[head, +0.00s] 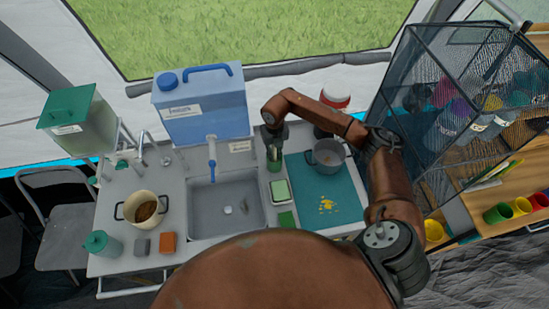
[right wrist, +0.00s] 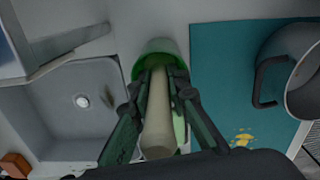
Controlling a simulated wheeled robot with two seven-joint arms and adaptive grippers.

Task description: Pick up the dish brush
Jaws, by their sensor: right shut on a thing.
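The dish brush shows in the right wrist view as a pale beige handle (right wrist: 157,118) running between my fingers. Its lower end goes down into a green cup (right wrist: 152,47), so the brush head is hidden. In the head view the same green cup (head: 274,165) stands on the counter between the sink and the teal mat. My right gripper (head: 274,150) points down just above the cup. In the right wrist view my right gripper (right wrist: 160,76) is shut on the handle, one finger on each side. My left gripper is out of view.
The sink (head: 225,205) lies left of the cup. A grey pot (head: 327,158) stands on the teal mat (head: 305,190) at the right. A blue water container (head: 203,108) stands behind the sink. A green-and-white box (head: 281,191) is in front of the cup.

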